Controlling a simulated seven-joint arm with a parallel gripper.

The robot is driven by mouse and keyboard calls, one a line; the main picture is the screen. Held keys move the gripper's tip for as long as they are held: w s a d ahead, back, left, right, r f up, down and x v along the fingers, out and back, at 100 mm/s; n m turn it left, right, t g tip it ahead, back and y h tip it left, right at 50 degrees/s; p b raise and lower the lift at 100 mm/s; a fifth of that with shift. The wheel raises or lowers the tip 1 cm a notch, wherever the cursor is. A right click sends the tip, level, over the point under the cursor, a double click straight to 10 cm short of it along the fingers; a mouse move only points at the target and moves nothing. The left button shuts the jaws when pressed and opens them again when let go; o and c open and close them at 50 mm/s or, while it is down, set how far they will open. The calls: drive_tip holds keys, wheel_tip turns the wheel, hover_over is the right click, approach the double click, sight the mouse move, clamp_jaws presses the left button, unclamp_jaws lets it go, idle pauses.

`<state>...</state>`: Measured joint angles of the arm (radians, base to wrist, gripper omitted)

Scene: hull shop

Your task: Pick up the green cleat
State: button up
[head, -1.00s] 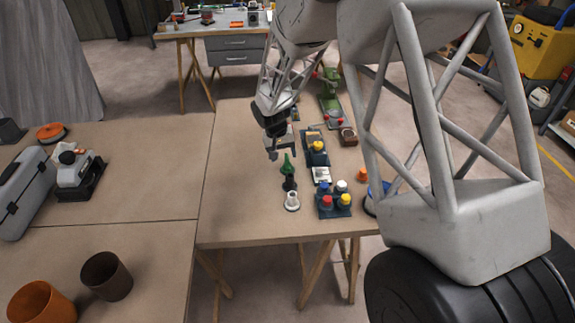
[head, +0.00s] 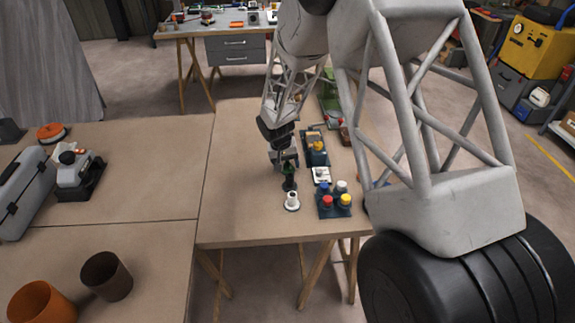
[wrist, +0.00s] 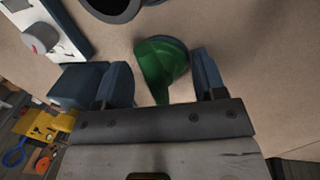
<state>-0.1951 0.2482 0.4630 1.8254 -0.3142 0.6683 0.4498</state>
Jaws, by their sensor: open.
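The green cleat (wrist: 163,62) stands between the two fingers of my gripper (wrist: 162,75) in the wrist view, with a gap to the left finger and a smaller gap to the right one. My gripper is open. In the head view my gripper (head: 286,161) is low over the table, and only a small part of the green cleat (head: 289,169) shows beneath it. Whether a finger touches the cleat cannot be told.
A black round piece (head: 289,184) and a white cylinder on a round base (head: 292,203) stand just in front. To the right are a white block (head: 321,174) and a dark tray (head: 335,213) with several coloured caps.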

sight(287, 162)
idle(0.3)
drive_tip(key=c, duration=1)
drive_tip(key=shift+r, duration=0.5)
clamp_jaws()
wheel_tip(287, 162, up, 9)
drive_tip(key=shift+r, duration=0.1)
drive_tip(key=shift+w, duration=0.1)
